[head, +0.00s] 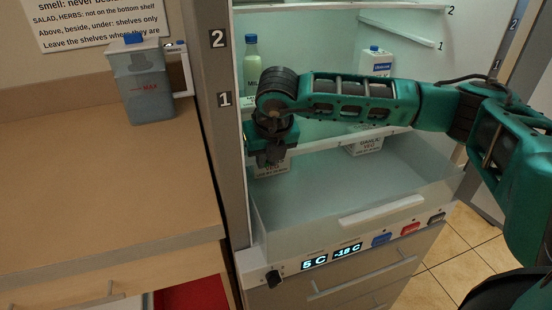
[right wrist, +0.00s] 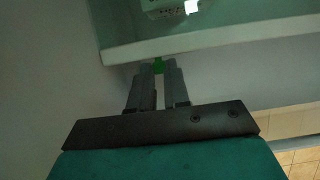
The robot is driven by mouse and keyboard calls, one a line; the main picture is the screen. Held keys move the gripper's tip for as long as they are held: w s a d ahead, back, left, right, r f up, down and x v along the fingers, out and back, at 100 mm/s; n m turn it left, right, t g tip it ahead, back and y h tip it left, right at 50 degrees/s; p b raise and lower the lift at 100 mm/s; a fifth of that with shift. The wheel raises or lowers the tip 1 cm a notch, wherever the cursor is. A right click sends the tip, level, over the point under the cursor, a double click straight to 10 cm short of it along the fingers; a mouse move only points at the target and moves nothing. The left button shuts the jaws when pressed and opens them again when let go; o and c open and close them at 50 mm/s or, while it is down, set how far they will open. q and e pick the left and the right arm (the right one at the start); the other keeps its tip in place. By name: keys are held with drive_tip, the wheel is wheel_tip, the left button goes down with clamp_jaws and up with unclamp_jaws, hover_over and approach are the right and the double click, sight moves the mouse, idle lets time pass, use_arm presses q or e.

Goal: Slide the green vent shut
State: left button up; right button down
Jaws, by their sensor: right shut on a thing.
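My right gripper (head: 268,150) reaches into the open fridge at its left side, just above a white carton. In the right wrist view its two grey fingers (right wrist: 158,78) are close together on a small green piece, the green vent (right wrist: 159,65), at the front edge of a shelf. Only a little of the vent shows between the fingertips. In the head view the vent is hidden by my gripper, and how far it is open cannot be told. My left gripper is not in view.
A milk bottle (head: 251,62) and a blue-capped carton (head: 376,62) stand on the upper shelf. White cartons (head: 366,141) stand lower, behind a clear drawer with a white handle (head: 382,209).

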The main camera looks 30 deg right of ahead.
drive_tip(key=shift+a, duration=0.15)
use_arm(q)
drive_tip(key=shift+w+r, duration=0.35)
use_arm(e)
drive_tip(key=c, duration=1.1)
unclamp_jaws()
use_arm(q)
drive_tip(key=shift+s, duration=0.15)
use_arm(e)
drive_tip(key=v, duration=1.3)
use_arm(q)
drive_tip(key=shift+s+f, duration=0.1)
use_arm(e)
drive_tip(key=shift+s+f, duration=0.1)
drive_tip(key=shift+f, duration=0.05)
